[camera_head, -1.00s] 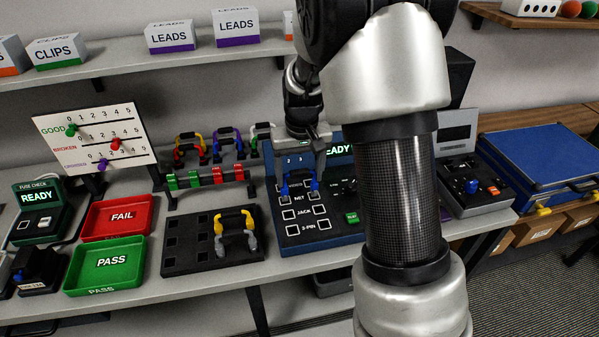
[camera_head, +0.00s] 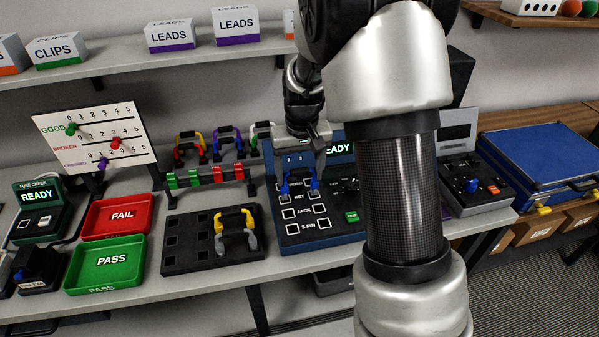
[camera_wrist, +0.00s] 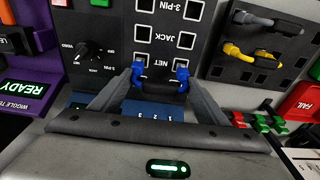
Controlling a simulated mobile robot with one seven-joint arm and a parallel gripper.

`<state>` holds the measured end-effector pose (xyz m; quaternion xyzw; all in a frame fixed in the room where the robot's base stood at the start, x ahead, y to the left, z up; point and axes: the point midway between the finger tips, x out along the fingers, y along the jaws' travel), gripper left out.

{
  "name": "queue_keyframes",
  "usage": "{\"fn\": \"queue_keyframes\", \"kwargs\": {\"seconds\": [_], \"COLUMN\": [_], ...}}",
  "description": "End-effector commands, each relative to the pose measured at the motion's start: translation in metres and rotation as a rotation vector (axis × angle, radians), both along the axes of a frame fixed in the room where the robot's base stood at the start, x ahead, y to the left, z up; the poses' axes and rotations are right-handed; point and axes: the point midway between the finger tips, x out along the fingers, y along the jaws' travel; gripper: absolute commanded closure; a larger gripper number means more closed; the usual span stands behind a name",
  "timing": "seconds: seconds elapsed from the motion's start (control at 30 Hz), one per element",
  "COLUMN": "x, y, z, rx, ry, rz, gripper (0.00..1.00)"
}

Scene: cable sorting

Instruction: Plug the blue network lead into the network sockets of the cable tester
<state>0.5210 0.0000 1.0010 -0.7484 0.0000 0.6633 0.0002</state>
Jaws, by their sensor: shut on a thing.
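The blue network lead (camera_head: 285,187) has two blue plugs joined by a dark handle. My gripper (camera_head: 302,168) is shut on it above the cable tester (camera_head: 338,226), a dark blue box with a black panel and a green READY display. In the wrist view the two fingers grip the lead (camera_wrist: 182,74) around its handle, with its plugs pointing toward the NET row. The plugs are close to the NET sockets (camera_wrist: 141,56), one plug per socket side. I cannot tell whether they touch or enter the sockets. The JACK and 3-PIN sockets are empty.
A black rack (camera_head: 185,258) left of the tester holds a yellow lead (camera_head: 233,217) and a grey lead (camera_head: 236,240). A red FAIL tray (camera_head: 117,217) and green PASS tray (camera_head: 105,264) stand further left. Several leads stand behind a red-and-green clip bar (camera_head: 205,177).

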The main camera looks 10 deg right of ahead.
Motion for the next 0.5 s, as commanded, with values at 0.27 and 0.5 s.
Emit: {"fn": "queue_keyframes", "kwargs": {"seconds": [0.27, 0.5], "x": [-0.0001, -0.0002], "y": [-0.0001, -0.0002], "z": [-0.0039, -0.0092], "rx": [0.0, 0.0], "ry": [0.0, 0.0], "rz": [0.0, 0.0], "gripper": [0.54, 0.54]}}
